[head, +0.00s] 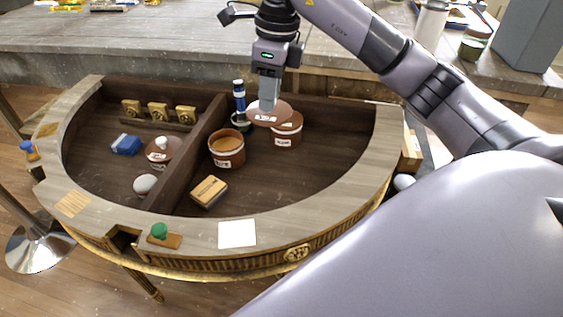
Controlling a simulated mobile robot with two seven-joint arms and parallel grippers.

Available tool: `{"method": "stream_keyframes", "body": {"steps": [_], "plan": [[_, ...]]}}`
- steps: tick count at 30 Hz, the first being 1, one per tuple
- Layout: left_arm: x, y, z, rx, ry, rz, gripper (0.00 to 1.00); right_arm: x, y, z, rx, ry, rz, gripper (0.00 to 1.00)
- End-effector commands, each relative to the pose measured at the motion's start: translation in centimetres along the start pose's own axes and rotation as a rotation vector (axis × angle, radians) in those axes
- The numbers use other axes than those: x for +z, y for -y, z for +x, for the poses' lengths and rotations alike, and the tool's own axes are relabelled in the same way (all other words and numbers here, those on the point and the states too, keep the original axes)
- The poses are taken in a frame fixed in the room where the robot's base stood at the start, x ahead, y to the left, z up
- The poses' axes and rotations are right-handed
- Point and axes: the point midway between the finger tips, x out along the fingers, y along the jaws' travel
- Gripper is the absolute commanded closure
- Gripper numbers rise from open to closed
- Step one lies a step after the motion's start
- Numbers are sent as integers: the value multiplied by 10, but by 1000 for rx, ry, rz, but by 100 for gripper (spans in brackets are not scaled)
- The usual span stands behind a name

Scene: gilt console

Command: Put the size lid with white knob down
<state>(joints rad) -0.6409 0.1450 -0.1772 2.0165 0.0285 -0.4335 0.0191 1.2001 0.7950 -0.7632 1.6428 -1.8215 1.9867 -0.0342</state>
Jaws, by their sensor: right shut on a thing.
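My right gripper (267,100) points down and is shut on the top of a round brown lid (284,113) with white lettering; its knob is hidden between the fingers. In the picture the lid overlaps the rim of a brown labelled jar (287,136); I cannot tell whether they touch. A second brown jar (227,157) stands in front to the left, uncovered, with tan contents. My left gripper is not in view.
A dark divider (186,165) splits the console recess. A blue-and-white bottle (239,95) stands close left of the held lid. A wooden-backed brush or block (209,191) lies before the jars. The recess floor (310,165) at right is clear.

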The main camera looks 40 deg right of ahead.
Motion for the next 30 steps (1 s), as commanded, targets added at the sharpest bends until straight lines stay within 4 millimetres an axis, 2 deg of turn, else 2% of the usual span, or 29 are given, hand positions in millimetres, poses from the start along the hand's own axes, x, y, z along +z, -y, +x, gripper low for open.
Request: {"method": "stream_keyframes", "body": {"steps": [1, 12, 16, 23, 30], "plan": [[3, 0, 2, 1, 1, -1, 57, -3, -1, 16, 4, -4, 0, 100], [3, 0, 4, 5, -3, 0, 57, -15, 0, 111, 3, -5, 2, 100], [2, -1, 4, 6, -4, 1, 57, -17, 0, 132, 1, -2, 1, 100], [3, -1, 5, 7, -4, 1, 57, -18, 0, 147, 0, -1, 0, 100], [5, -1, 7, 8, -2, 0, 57, -23, 0, 181, 2, -2, 1, 100]]}}
